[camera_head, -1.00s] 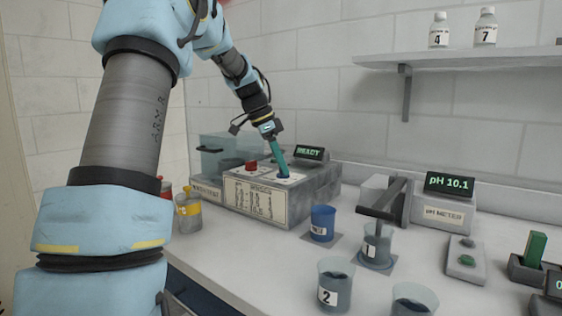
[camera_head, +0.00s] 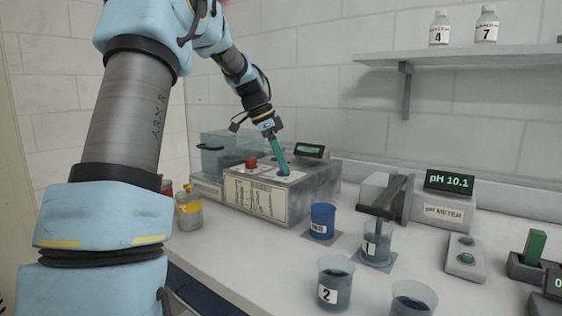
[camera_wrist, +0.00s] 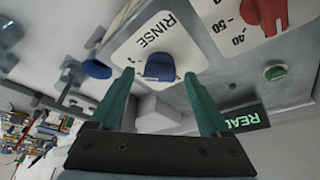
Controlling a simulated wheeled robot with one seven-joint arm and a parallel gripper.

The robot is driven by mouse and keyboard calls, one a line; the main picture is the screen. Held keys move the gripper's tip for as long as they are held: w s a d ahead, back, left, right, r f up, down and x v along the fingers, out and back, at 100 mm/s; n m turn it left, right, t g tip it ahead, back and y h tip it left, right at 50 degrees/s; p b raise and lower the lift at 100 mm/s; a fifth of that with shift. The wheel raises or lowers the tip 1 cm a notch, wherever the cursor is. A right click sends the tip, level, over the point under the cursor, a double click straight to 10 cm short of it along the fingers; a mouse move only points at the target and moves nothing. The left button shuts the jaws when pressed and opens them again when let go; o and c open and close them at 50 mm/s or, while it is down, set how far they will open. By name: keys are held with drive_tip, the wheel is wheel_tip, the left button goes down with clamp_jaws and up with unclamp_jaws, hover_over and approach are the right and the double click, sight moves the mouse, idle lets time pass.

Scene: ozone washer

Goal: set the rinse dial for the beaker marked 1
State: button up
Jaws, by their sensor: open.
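The blue rinse dial (camera_wrist: 160,66) sits on a white plate marked RINSE (camera_wrist: 150,40) on top of the washer. My gripper (camera_wrist: 160,74) is open, with one teal fingertip on either side of the dial in the wrist view. I cannot tell whether the fingers touch it. In the head view my gripper (camera_head: 284,172) points down at the top of the washer (camera_head: 300,198), and the dial is hard to make out there. The beaker marked 1 (camera_head: 377,247) stands on a pad to the right of the washer.
A red dial (camera_wrist: 266,12) with a numbered scale and a green button (camera_wrist: 275,73) are near the rinse dial. The washer's display (camera_head: 310,150) stands behind. A blue cup (camera_head: 322,220), the beaker marked 2 (camera_head: 335,285) and a pH meter (camera_head: 440,208) are on the bench.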

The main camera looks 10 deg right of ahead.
drive_tip(key=v, duration=1)
drive_tip(key=shift+a+r+b, duration=0.2)
drive_tip(key=shift+r+b, duration=0.1)
drive_tip(key=shift+r, duration=0.05)
